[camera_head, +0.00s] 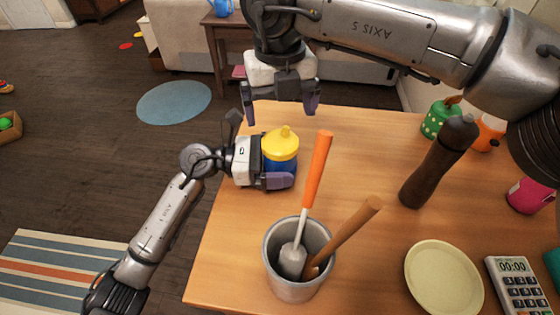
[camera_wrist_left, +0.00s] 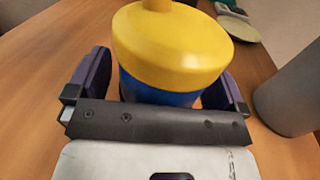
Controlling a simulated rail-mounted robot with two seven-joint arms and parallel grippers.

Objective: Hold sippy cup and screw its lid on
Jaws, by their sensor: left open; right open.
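The sippy cup has a blue body (camera_head: 283,166) and a yellow lid (camera_head: 280,145) with a spout on top. It stands on the wooden table near its left edge. The lid sits on the cup and looks tilted in the left wrist view (camera_wrist_left: 172,45). My left gripper (camera_head: 272,160) is open around the blue body (camera_wrist_left: 158,95), one finger on each side. Whether the fingers touch it cannot be told. My right gripper (camera_head: 281,105) is open and empty, pointing down above and behind the cup. The lower part of the cup is partly hidden by my left gripper.
A metal utensil holder (camera_head: 297,285) with an orange-handled spatula (camera_head: 318,170) and a wooden-handled tool stands in front of the cup. A brown pepper mill (camera_head: 435,165), a pale plate (camera_head: 443,280) and a calculator-like timer (camera_head: 520,285) are to the right. The table middle is clear.

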